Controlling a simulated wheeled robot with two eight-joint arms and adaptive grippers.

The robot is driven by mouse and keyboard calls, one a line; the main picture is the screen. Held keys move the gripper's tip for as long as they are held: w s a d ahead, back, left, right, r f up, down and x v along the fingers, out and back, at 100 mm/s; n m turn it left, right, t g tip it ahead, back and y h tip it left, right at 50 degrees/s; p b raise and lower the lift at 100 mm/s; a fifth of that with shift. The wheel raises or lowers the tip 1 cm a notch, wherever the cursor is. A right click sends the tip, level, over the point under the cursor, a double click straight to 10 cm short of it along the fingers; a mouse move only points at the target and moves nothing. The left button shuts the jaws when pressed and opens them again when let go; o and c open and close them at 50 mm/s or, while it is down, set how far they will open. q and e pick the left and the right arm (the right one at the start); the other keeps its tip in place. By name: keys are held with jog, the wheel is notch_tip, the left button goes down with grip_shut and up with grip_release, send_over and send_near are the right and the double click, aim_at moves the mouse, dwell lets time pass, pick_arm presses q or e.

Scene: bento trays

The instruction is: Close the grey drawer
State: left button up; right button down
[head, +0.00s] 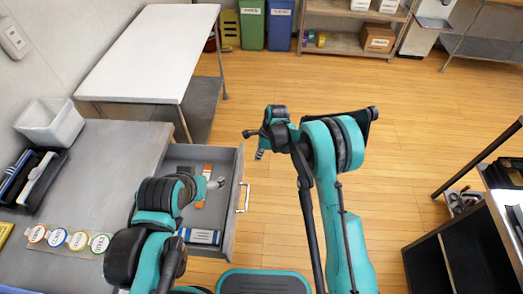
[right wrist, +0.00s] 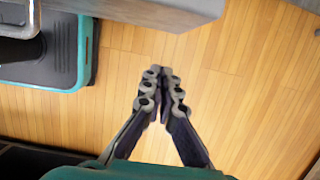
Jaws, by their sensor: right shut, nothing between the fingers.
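The grey drawer (head: 231,215) stands pulled out from the grey counter in the head view. Its pale bar handle (head: 243,197) is on the right-hand front. The drawer's grey edge also crosses the top of the right wrist view (right wrist: 190,14). My right gripper (right wrist: 162,75) is shut and empty, its fingertips together over the floor, apart from the drawer. In the head view the right hand is beyond and to the right of the handle. My left gripper (head: 212,184) hangs over the open drawer; whether its fingers are open is unclear.
Inside the drawer lie a blue-and-white box (head: 200,237) and a brown strip (head: 205,172). The counter (head: 92,178) carries a white bin (head: 50,124) and round labelled items. A black shelf (head: 475,248) stands at right.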

pick_arm(q)
jog(key=shift+f+b, duration=0.45)
jog(key=shift+f, duration=0.2)
pick_arm(e)
jog(key=shift+w+a+f, duration=0.1)
jog(key=shift+a+f, duration=0.1)
jog(key=shift+a, duration=1.8)
jog(key=shift+a, duration=0.15)
